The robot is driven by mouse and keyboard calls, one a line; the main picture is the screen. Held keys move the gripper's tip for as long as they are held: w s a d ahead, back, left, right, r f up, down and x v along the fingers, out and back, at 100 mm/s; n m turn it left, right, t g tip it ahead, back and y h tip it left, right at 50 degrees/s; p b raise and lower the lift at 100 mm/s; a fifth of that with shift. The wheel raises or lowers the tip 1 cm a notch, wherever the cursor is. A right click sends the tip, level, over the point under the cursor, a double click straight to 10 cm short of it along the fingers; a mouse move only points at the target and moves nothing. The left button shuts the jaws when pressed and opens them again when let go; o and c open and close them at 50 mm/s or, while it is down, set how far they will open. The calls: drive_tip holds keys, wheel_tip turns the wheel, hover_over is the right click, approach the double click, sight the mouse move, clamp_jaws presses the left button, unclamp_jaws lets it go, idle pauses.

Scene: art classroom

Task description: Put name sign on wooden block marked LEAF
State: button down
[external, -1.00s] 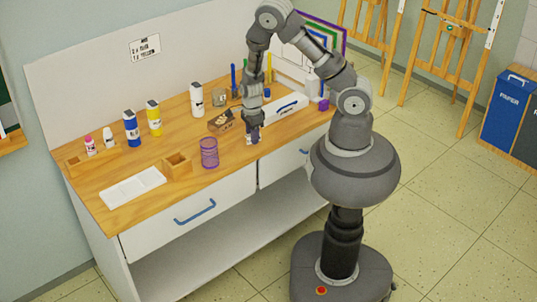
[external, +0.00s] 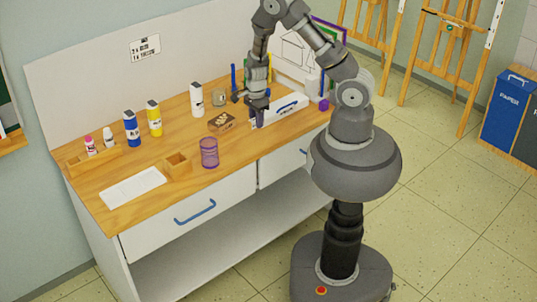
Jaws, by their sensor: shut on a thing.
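My gripper (external: 258,108) is above the workbench, toward its right half, pointing down. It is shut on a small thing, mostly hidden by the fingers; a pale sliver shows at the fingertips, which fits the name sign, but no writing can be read. A brown wooden block (external: 222,121) with pale marks on its top lies on the bench, left of and a little nearer than my gripper. Its marking is too small to read as LEAF. The gripper is apart from this block.
A white box (external: 285,110) with a blue handle stands just right of my gripper. A purple mesh cup (external: 209,152) stands at the front edge. A white bottle (external: 197,99) and a metal tin (external: 219,98) stand behind the block. A small wooden box (external: 177,164) is farther left.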

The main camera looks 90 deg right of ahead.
drive_tip(key=w+d, duration=0.2)
drive_tip(key=d, duration=0.1)
drive_tip(key=b, duration=0.2)
hover_over(222, 120)
drive_tip(key=shift+d+f+n, duration=0.1)
drive_tip(key=shift+f+n, duration=0.2)
wheel_tip(222, 120, down, 4)
drive_tip(key=shift+w+r+b, duration=0.15)
drive_tip(key=shift+r+b, duration=0.05)
drive_tip(key=shift+b, duration=0.75)
drive_tip(key=shift+r, duration=0.15)
drive_tip(key=c, duration=0.9)
unclamp_jaws()
drive_tip(key=shift+o, duration=0.3)
